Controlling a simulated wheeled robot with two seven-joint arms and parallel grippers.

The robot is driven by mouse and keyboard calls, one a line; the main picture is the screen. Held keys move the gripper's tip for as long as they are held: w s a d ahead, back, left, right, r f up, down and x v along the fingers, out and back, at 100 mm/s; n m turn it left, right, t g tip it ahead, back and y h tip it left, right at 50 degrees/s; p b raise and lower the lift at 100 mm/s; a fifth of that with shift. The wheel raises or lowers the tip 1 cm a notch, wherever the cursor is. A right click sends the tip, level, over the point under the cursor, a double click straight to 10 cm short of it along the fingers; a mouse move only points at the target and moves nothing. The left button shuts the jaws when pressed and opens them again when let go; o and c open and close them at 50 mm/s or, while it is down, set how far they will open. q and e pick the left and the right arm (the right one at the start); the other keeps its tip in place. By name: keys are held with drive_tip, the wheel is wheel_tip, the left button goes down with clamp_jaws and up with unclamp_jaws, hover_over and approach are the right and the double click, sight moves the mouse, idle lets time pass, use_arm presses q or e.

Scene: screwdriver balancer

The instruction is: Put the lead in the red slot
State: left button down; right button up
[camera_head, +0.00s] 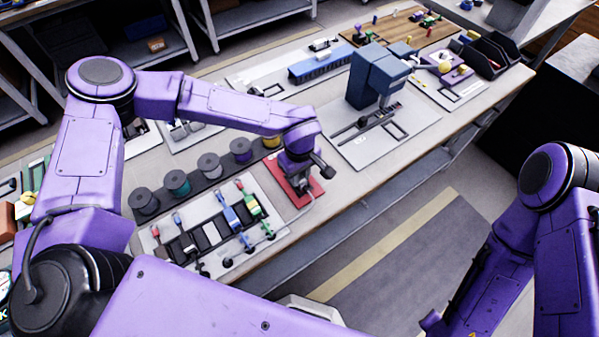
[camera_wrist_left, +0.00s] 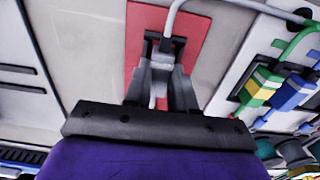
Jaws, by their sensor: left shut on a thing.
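The red slot plate (camera_head: 316,189) lies flat on the workbench, right of the tray with coloured connectors. My left gripper (camera_head: 303,186) is over it, pointing down. In the left wrist view the gripper (camera_wrist_left: 158,88) is shut on the end of a grey lead (camera_wrist_left: 173,14), with the red plate (camera_wrist_left: 198,40) right beneath. The lead's cable arches up from between the fingers and runs right. The fingers hide the lead's tip and most of the slot, so I cannot tell whether the tip is inside it.
A connector tray (camera_head: 190,262) with green and blue connectors stands left of the red plate. A row of spools (camera_head: 209,165) lies behind it. A blue-grey press (camera_head: 370,78) stands on a pale board to the right. Bare bench lies between the red plate and that board.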

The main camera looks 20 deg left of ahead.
idle(0.3)
use_arm(q)
drive_tip(key=c, duration=0.9)
unclamp_jaws()
drive_tip(key=shift+o, duration=0.2)
wheel_tip(320, 180, up, 10)
drive_tip(key=b, duration=0.1)
drive_tip(key=shift+r+b, duration=0.2)
drive_tip(key=shift+b, duration=0.1)
